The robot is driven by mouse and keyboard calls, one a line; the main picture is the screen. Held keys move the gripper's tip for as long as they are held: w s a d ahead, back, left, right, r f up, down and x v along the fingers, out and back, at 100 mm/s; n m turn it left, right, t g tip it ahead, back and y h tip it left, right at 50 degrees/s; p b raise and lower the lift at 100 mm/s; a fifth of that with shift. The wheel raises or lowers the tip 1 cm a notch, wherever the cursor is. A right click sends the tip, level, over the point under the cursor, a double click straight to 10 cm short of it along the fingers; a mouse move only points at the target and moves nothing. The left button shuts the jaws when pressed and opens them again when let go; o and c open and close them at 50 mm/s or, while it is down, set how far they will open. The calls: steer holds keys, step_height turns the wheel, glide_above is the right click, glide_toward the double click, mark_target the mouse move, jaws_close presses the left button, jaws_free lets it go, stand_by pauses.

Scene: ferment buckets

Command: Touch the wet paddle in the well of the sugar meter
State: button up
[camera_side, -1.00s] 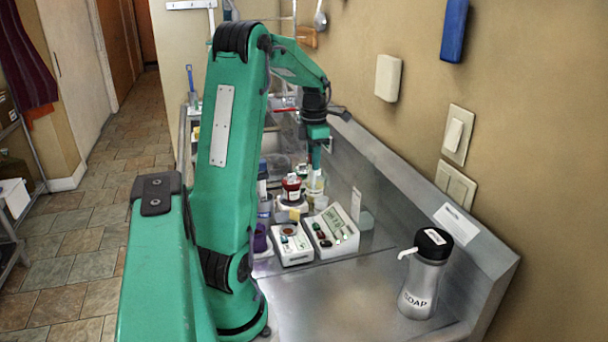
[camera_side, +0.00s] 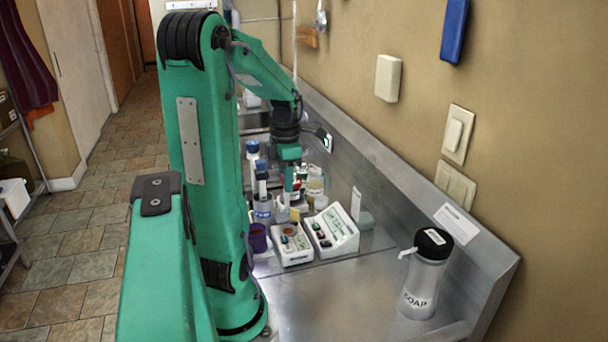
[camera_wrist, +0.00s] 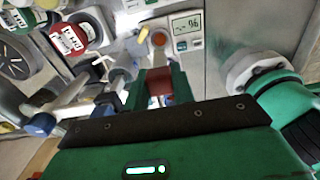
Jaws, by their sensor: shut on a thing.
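My gripper (camera_side: 288,183) hangs down above the small white meters on the steel counter. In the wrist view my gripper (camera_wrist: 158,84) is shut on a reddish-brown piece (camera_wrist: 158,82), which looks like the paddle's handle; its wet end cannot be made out. A round orange-brown spot (camera_wrist: 158,39), perhaps a well, shows ahead of the fingers. A second white meter (camera_side: 297,257) stands beside it. Contact between paddle and well cannot be seen.
Behind the gripper stand several bottles and jars, one red jar (camera_wrist: 68,39) among them. A purple cup (camera_side: 257,238) is left of the meters. A soap dispenser (camera_side: 424,275) stands at the front right. The counter in front of the meters is clear.

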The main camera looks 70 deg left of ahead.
mark_target(287, 211)
steer(key=shift+f, duration=0.15)
steer(key=shift+f, duration=2.7)
steer(key=shift+f, duration=0.55)
stand_by(0.6)
steer(key=shift+r, duration=3)
steer(key=shift+w, duration=0.1)
